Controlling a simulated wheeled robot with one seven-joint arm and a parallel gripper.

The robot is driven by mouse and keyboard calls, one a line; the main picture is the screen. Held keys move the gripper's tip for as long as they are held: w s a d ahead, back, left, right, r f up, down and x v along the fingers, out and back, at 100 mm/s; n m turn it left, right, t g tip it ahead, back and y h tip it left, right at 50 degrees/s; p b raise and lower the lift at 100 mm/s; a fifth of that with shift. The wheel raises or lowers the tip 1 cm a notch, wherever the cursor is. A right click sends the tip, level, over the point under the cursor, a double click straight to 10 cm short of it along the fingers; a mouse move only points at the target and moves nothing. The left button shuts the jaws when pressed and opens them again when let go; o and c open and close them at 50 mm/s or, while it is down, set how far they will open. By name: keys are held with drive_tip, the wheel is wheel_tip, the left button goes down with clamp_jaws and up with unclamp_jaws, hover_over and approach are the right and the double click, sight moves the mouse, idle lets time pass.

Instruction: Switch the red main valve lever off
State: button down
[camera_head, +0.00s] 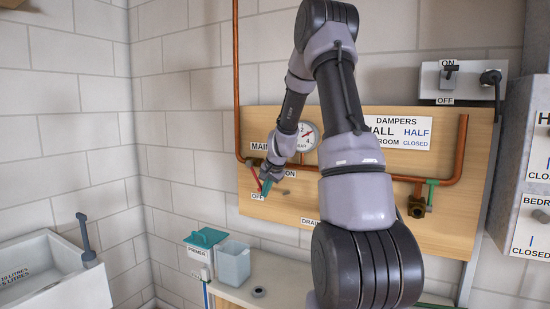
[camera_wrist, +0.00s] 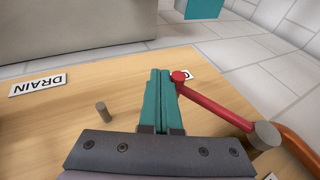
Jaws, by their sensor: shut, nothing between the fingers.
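The red main valve lever (camera_head: 256,179) is on the wooden board, slanting down from its pivot to the OFF label (camera_head: 258,197). In the wrist view the red lever (camera_wrist: 215,99) runs from a grey pivot (camera_wrist: 264,135) to a round red knob beside my fingers, over a partly hidden label. My gripper (camera_head: 266,187) is at the lever's lower end; its teal fingers (camera_wrist: 159,72) are shut together with nothing between them. The knob is just right of the fingertips in the wrist view; I cannot tell whether they touch. The ON label (camera_head: 285,173) is partly hidden behind my gripper.
A short peg (camera_wrist: 103,112) sticks out of the board near the DRAIN label (camera_wrist: 38,84). Copper pipe (camera_head: 237,90), a gauge (camera_head: 307,136) and a green-handled valve (camera_head: 431,190) surround the area. A counter below holds a clear container (camera_head: 233,262).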

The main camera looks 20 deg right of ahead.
drive_tip(key=shift+w+a+f, duration=0.4)
drive_tip(key=shift+w+f, duration=0.05)
drive_tip(key=shift+w, duration=0.05)
idle(1.2)
drive_tip(key=shift+d, duration=0.1)
